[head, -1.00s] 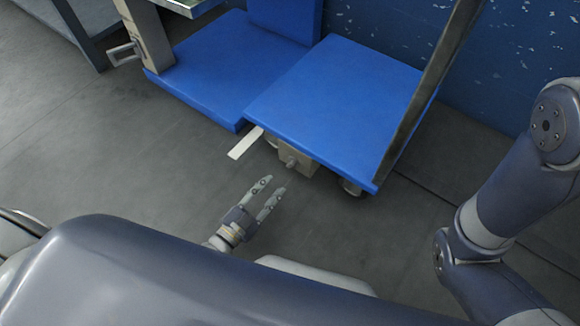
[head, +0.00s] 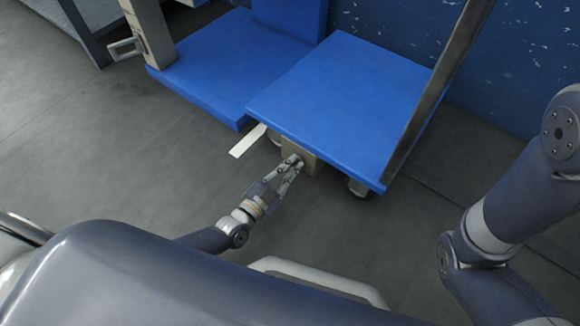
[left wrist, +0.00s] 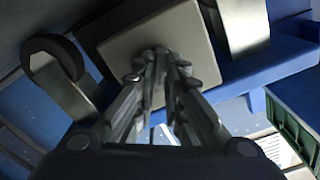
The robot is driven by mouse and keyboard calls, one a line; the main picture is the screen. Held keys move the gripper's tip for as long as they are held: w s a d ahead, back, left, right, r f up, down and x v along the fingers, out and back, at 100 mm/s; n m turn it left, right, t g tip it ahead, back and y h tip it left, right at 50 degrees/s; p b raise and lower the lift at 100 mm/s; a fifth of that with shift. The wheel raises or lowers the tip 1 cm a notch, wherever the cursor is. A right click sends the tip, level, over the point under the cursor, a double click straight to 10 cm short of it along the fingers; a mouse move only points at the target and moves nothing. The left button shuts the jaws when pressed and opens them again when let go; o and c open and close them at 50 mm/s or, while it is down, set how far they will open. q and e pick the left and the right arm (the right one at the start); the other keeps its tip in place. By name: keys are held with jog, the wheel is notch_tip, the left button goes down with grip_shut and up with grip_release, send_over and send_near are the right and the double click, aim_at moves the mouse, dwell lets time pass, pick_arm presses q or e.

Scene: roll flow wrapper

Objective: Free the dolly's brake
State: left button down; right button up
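The dolly (head: 340,105) has a blue deck and an upright dark post at its right side. A beige box (head: 309,165) sits under its near-left edge, with a small grey brake knob (head: 298,160) on its front. The box face fills the upper middle of the left wrist view (left wrist: 120,45). My left gripper (head: 291,165) is at the knob. In the left wrist view its fingertips (left wrist: 160,64) are close together in front of the box face, closed around the knob, which they mostly hide. My right arm shows at the right; its gripper is out of view.
A blue platform (head: 205,75) of the machine lies left of the dolly. A white strip (head: 247,141) is on the floor beside the dolly. A dolly wheel (head: 358,188) shows below the deck. The floor left of my arm is clear. A blue wall stands behind.

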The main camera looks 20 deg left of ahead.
dwell(0.4)
pick_arm(q)
jog(key=shift+w+a+f+n+p, duration=0.1)
jog(key=shift+n+p, duration=0.2)
jog(key=shift+n, duration=1.65)
jog(key=shift+s+a+r+n+p, duration=0.15)
jog(key=shift+n+p, duration=0.15)
jog(key=shift+n, duration=1.7)
jog(key=shift+w+a+f+n+p, duration=0.15)
jog(key=shift+n+p, duration=0.15)
jog(key=shift+n, duration=1.65)
jog(key=c, duration=1.7)
grip_release()
jog(key=shift+o, duration=0.2)
